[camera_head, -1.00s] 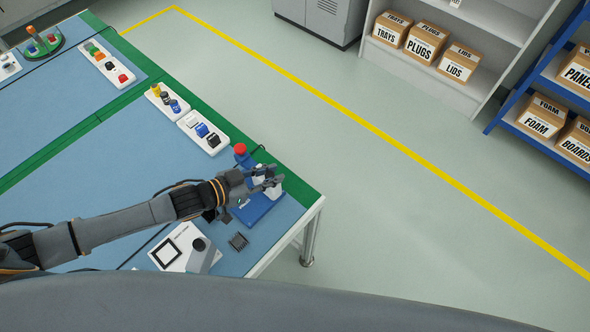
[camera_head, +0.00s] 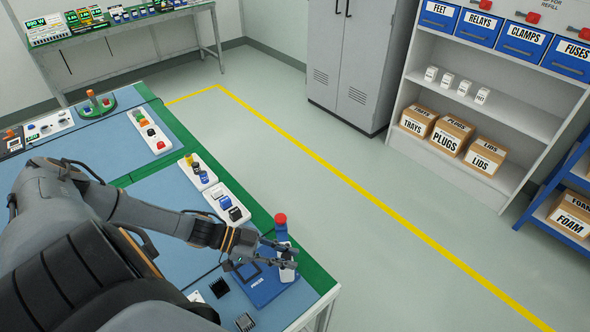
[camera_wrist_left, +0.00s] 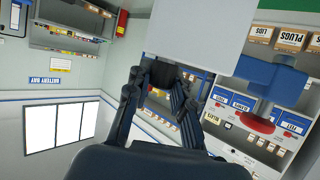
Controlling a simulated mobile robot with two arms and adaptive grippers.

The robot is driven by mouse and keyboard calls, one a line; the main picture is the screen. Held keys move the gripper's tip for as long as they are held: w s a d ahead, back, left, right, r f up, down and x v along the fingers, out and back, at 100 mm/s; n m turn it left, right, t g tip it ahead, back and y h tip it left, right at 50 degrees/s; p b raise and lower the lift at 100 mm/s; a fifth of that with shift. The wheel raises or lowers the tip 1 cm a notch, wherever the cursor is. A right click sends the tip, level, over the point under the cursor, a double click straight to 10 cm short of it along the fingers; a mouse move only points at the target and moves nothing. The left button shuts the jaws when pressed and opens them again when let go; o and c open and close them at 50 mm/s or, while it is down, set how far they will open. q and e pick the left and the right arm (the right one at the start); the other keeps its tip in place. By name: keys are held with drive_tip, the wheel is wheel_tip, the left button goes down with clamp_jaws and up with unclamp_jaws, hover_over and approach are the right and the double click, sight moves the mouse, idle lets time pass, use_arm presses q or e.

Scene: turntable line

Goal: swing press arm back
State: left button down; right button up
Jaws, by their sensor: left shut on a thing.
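The press (camera_head: 262,290) has a blue base with lettering and a dark square recess, near the table's front right corner in the head view. A blue upright with a red knob (camera_head: 281,219) rises at its back. My left gripper (camera_head: 285,257) is at the press, in front of the upright, with its fingers shut on the press arm. The fingers partly hide the arm and a whitish part below them. In the left wrist view my fingers (camera_wrist_left: 165,82) close on a dark piece under a pale block; the red knob (camera_wrist_left: 257,122) is to the right. My right gripper is not in view.
White trays with coloured buttons (camera_head: 230,203) lie along the table's green edge. A black finned part (camera_head: 245,322) lies near the press. Open floor (camera_head: 420,270) lies right of the table; a shelf with cardboard boxes (camera_head: 451,136) stands beyond.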

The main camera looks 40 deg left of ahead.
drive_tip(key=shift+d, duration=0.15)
use_arm(q)
drive_tip(key=c, duration=1.2)
unclamp_jaws()
drive_tip(key=shift+o, duration=0.4)
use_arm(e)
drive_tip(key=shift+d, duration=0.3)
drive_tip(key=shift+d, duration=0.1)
use_arm(q)
drive_tip(key=v, duration=1.2)
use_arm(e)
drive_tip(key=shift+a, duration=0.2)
